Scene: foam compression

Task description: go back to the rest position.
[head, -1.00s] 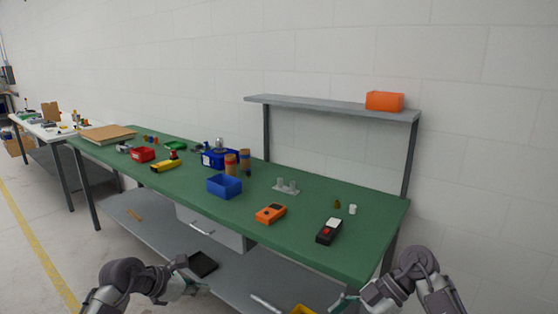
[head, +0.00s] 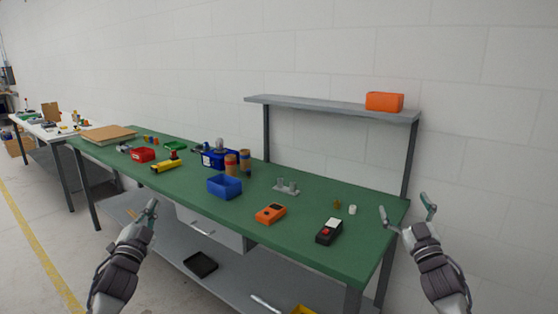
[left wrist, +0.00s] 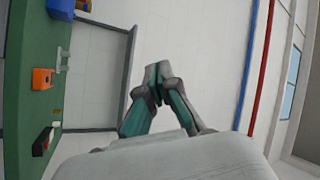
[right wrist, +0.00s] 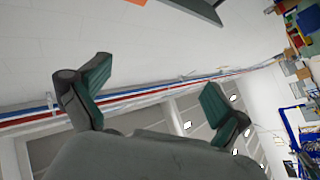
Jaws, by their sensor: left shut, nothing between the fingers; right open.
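My left gripper (head: 150,207) is raised in front of the bench's front edge at the left in the head view. Its fingers are together and empty, as the left wrist view (left wrist: 157,82) also shows. My right gripper (head: 408,208) is raised off the bench's right end in the head view. Its fingers are spread apart with nothing between them, which the right wrist view (right wrist: 148,95) shows too. Neither gripper touches anything.
The green workbench (head: 285,222) carries a blue bin (head: 224,188), an orange device (head: 270,214), a black device (head: 328,232), a grey fixture (head: 286,188) and a white cylinder (head: 352,210). An orange box (head: 384,102) sits on the raised shelf (head: 330,105). A black tray (head: 200,264) lies below.

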